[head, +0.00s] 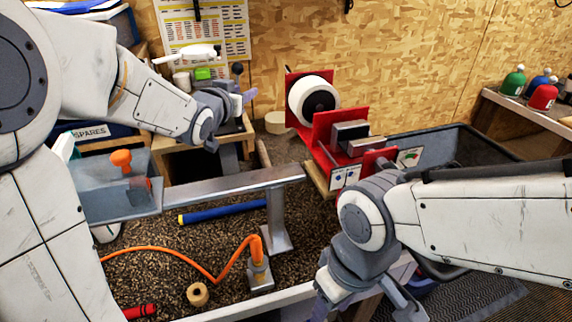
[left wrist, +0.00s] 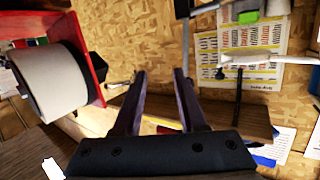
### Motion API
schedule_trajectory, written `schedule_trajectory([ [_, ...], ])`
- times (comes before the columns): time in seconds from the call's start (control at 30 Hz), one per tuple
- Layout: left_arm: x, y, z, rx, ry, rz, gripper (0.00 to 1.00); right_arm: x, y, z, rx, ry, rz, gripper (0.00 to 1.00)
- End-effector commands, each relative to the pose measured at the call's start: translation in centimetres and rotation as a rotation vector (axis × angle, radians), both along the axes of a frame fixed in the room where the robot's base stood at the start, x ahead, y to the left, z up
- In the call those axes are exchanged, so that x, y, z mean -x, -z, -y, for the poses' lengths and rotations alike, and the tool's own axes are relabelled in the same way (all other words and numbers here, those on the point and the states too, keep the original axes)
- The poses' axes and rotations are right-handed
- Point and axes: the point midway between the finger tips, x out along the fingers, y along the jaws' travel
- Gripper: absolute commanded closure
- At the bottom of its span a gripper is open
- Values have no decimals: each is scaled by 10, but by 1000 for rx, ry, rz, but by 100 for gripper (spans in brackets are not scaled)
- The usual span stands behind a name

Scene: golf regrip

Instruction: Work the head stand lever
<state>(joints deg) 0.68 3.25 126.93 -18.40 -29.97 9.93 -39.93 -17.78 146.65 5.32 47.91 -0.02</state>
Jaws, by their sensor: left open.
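A small wooden stand (head: 185,160) is at the back left in the head view, partly hidden by my left arm. My right gripper (head: 365,302) hangs at the bottom, partly cut off.
A red machine with a white roll (head: 313,100) stands right of my left gripper; the roll is close in the left wrist view (left wrist: 48,82). A steel beam (head: 225,184) crosses the bench. A blue tube (head: 222,211) and orange cord (head: 180,255) lie in front.

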Motion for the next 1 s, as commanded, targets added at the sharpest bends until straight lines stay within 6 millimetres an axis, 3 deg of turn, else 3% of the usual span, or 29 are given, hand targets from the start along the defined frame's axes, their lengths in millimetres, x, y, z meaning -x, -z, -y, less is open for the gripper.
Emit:
schedule_trajectory([
  [0.1,19,-2,16,-5,-2,-97,59,0,-20,0,1,0,-1,50],
  [0.4,66,14,47,-22,19,-309,59,0,-45,0,1,0,-1,50],
  [1.0,167,48,99,-78,147,-666,59,0,-71,0,1,0,-1,50],
])
